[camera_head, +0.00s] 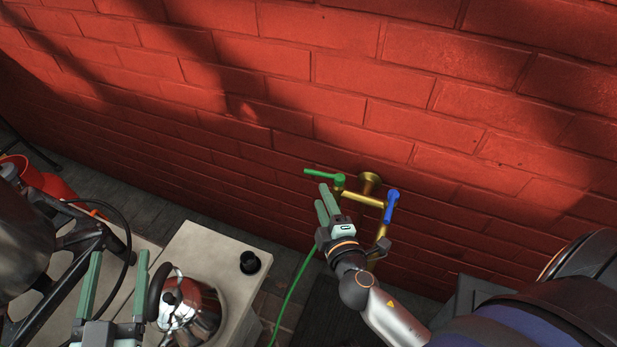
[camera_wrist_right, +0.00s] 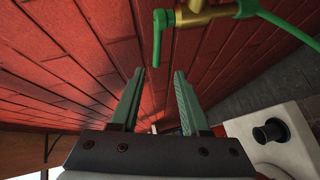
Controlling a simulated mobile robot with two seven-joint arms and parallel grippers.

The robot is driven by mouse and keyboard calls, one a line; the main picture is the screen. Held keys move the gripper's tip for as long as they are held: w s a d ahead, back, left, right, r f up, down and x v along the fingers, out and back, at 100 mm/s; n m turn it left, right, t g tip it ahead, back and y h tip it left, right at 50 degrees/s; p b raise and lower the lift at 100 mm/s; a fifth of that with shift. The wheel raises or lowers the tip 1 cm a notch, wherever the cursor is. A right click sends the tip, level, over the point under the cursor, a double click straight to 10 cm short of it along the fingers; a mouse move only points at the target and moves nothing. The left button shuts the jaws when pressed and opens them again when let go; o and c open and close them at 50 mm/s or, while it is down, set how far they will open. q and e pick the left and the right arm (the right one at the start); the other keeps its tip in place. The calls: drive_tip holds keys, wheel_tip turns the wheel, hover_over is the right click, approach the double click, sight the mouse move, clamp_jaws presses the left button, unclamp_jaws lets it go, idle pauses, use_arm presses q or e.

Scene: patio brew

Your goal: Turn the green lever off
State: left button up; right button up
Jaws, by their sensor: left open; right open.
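The green lever (camera_head: 322,174) sits on the left end of a brass tap (camera_head: 362,197) on the brick wall. It points left, out from the tap. In the right wrist view the green lever (camera_wrist_right: 158,40) hangs down from the brass fitting, beyond my fingertips. My right gripper (camera_head: 325,198) is open and empty, with its fingers just below the green lever and apart from it in the wrist view. A blue lever (camera_head: 391,206) is on the tap's right side. My left gripper (camera_head: 119,258) is open at the lower left, beside a kettle.
A shiny kettle (camera_head: 190,305) with a black handle stands by a pale counter (camera_head: 213,262). A black cup-like piece (camera_head: 250,262) is on the counter. A green hose (camera_head: 292,292) runs down from the tap. Red objects (camera_head: 58,187) lie at far left.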

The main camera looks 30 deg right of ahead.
sight(313, 174)
drive_tip(key=shift+t, duration=0.3)
drive_tip(key=x, duration=0.5)
drive_tip(key=shift+w+d+r, duration=0.1)
drive_tip(key=shift+w, duration=0.25)
drive_tip(key=x, duration=0.5)
drive_tip(key=shift+w+d, duration=0.1)
drive_tip(key=shift+w, duration=0.15)
use_arm(q)
drive_tip(key=shift+s+r+t+h, duration=0.15)
drive_tip(key=shift+r+t+h, duration=0.15)
drive_tip(key=shift+r, duration=0.3)
use_arm(e)
drive_tip(key=shift+x, duration=0.85)
drive_tip(key=shift+s, duration=0.1)
use_arm(q)
drive_tip(key=shift+m, duration=0.3)
use_arm(e)
clamp_jaws()
